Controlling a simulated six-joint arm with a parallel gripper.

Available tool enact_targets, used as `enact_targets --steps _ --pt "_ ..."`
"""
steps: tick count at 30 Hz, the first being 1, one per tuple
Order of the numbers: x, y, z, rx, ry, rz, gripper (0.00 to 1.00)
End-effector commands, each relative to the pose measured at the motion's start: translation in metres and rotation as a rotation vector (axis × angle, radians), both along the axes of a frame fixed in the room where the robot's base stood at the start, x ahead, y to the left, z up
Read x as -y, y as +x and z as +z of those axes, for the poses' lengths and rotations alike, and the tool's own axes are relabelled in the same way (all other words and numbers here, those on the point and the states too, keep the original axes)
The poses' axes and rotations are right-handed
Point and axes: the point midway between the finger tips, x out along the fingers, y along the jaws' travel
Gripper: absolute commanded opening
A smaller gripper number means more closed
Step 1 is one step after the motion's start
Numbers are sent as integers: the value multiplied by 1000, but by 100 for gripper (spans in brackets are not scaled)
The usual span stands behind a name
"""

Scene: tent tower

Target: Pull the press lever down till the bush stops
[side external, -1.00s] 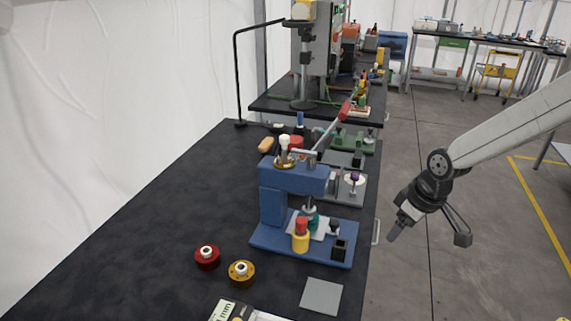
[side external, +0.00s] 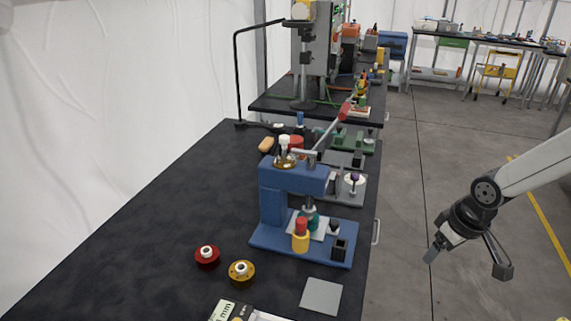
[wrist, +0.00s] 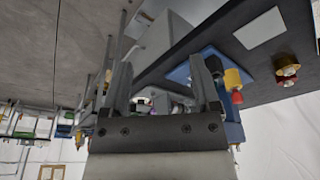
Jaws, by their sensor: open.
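The blue press (side external: 297,190) stands upright on the black bench. Its lever (side external: 329,130) slopes up to the right from the press top and ends in a red grip (side external: 345,109). Below the press head is a teal part (side external: 312,222) on a pale plate; whether it is the bush I cannot tell. My gripper (side external: 467,262) is off the bench to the right, over the floor, clear of the lever, with its fingers apart and empty. In the wrist view, my gripper (wrist: 162,95) frames the bench upside down, with the blue base (wrist: 212,62) beyond the right finger.
A yellow and red part (side external: 301,238) and a black block (side external: 339,249) sit on the press base. A red spool (side external: 207,257), an amber spool (side external: 241,272) and a grey plate (side external: 322,296) lie in front. Green fixtures (side external: 353,139) stand behind. The bench's left side is clear.

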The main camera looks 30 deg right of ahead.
Motion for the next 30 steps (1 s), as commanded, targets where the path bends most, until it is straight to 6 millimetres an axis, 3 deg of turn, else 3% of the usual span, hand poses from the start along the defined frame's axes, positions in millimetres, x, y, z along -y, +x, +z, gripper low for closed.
enact_targets --steps 12,14,20,26,30 --pt "0 0 0 0 0 1 79" --pt "0 0 0 0 0 1 63" --pt "0 7 3 4 2 6 0" --pt "1 29 15 15 9 25 0" --pt "1 54 31 28 20 51 0"
